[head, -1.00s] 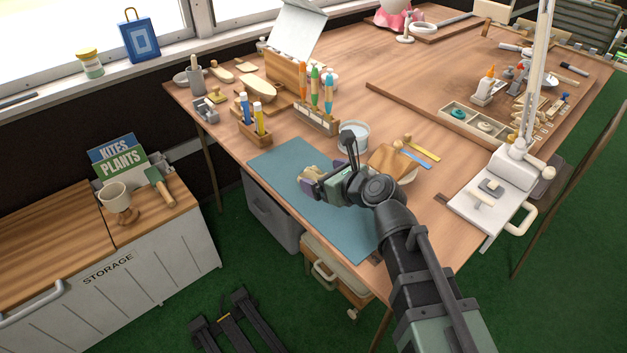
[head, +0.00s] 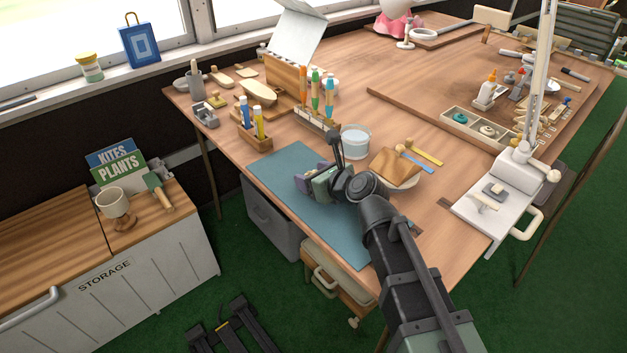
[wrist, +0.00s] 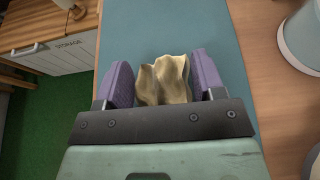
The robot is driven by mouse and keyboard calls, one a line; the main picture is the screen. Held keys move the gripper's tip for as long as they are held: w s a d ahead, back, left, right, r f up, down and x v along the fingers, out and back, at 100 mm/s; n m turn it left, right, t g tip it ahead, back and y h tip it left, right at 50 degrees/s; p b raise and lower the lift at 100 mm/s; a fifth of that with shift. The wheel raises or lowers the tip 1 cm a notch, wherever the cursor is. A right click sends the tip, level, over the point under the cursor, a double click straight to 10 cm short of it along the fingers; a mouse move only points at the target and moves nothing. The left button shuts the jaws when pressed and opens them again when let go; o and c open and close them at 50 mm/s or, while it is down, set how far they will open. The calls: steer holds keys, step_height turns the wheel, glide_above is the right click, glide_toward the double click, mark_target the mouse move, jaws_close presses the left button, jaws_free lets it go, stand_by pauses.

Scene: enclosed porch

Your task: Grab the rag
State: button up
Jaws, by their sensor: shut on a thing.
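The rag (wrist: 172,80) is a crumpled, pale yellow-beige cloth. In the wrist view it stands up in folds between the two purple finger pads of my gripper (wrist: 163,70). My gripper is shut on it, with a pad on each side. In the head view my gripper (head: 308,180) is over the blue-green mat (head: 290,160) near the table's front left edge. There the rag is hidden by the gripper. I cannot tell whether its lower part touches the mat.
A clear tub (head: 355,141) stands just behind my gripper, and a wooden block (head: 397,163) lies to its right. Pen holders (head: 255,138) stand behind the mat. A storage cabinet (head: 150,255) is at the left. The mat's front part is clear.

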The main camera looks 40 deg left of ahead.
step_height(320, 180, up, 20)
steer(key=p, duration=2)
